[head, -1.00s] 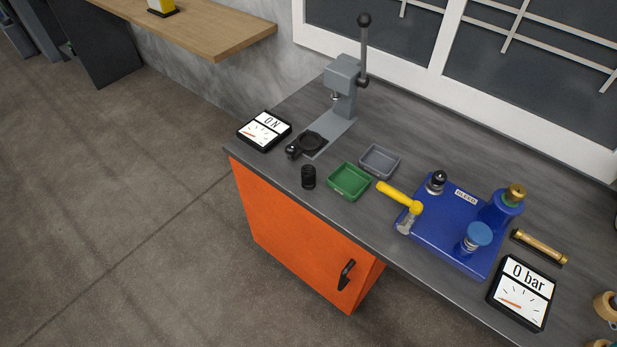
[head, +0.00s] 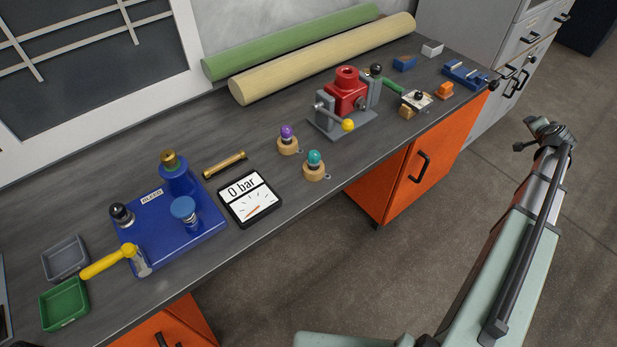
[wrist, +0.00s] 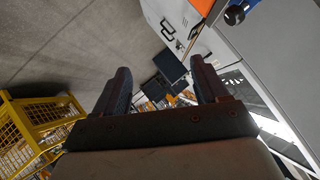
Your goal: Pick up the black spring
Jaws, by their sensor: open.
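The black spring does not show in either view now. My gripper (wrist: 164,82) shows in the wrist view with its two dark fingers wide apart and nothing between them. It points away over the floor and cabinets, not at the bench top. In the head view my arm reaches up the right side, over the floor in front of the bench.
An orange cabinet (head: 395,185) is below. A yellow cage (wrist: 30,120) stands left.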

